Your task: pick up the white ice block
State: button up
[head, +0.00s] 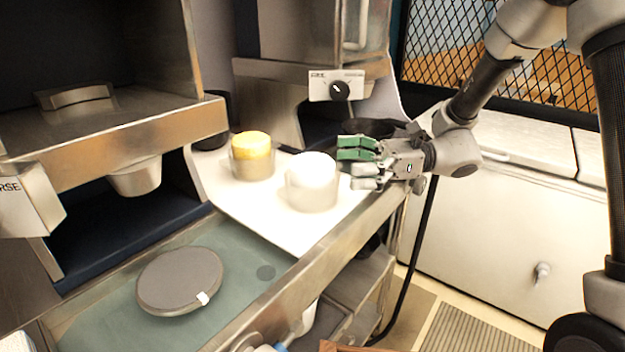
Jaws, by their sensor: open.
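A white ice block (312,167) sits in a round metal cup (311,196) on a white board, its rounded top showing above the rim. My gripper (346,162) is open and empty, with green pads on its fingers. In the head view it is just right of the ice block, at about the height of its top. It points left toward the block. Whether the fingers touch the cup or block cannot be told from this view.
A yellow block (251,145) sits in a second metal cup (252,165) to the left. Behind stands a machine with a dial (340,90). A round grey lid-like disc (180,281) lies on the green surface in front. The white board (275,224) is bare at its front.

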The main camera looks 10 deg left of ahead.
aim_at(323, 159)
jog(key=x, duration=0.5)
jog(key=shift+s+r, duration=0.1)
jog(key=shift+r, duration=0.05)
jog(key=c, duration=1.4)
jog(key=shift+r, duration=0.1)
jog(key=shift+c, duration=0.2)
